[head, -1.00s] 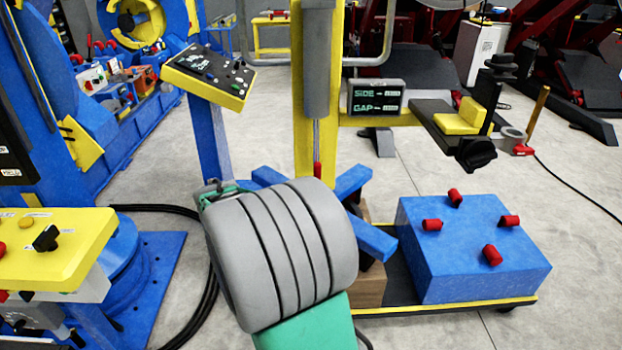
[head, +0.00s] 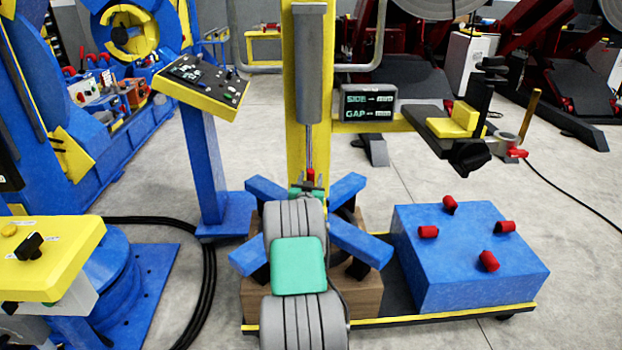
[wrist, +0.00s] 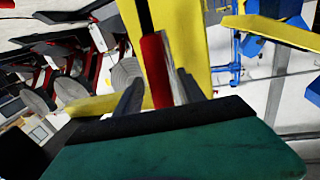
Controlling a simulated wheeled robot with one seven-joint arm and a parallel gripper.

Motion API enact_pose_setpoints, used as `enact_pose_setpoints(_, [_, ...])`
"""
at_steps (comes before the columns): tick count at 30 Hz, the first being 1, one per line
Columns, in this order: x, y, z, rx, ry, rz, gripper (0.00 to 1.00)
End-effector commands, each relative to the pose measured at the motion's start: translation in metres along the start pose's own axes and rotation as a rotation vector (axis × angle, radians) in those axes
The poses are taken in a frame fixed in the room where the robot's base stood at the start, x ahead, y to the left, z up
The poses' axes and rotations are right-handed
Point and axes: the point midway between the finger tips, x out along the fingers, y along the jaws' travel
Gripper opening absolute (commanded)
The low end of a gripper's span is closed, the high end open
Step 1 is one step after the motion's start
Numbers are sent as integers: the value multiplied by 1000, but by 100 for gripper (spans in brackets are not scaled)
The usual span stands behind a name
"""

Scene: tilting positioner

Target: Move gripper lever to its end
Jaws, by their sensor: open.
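A red lever handle (wrist: 156,70) stands between the fingers of my open gripper (wrist: 160,92) in the wrist view, in front of a yellow post (wrist: 192,45). I cannot tell whether the fingers touch it. In the head view a small red tip (head: 310,174) shows below the grey cylinder on the yellow post, just above my gripper (head: 307,187). My grey and green arm hides what lies below. Whether this red handle is the gripper lever is not labelled.
A display reading SIDE and GAP (head: 369,105) is right of the post. A yellow-and-black clamp arm (head: 453,122) reaches right. A blue box with red knobs (head: 465,262) stands on a low base. A control panel (head: 203,83) stands left, with black cables on the floor.

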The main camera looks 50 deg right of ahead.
Motion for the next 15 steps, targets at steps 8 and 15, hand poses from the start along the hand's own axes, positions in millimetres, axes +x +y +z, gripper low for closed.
enact_pose_setpoints(8, [0,0,0,0,0,-1,39])
enact_pose_setpoints(15, [0,0,0,0,0,-1,19])
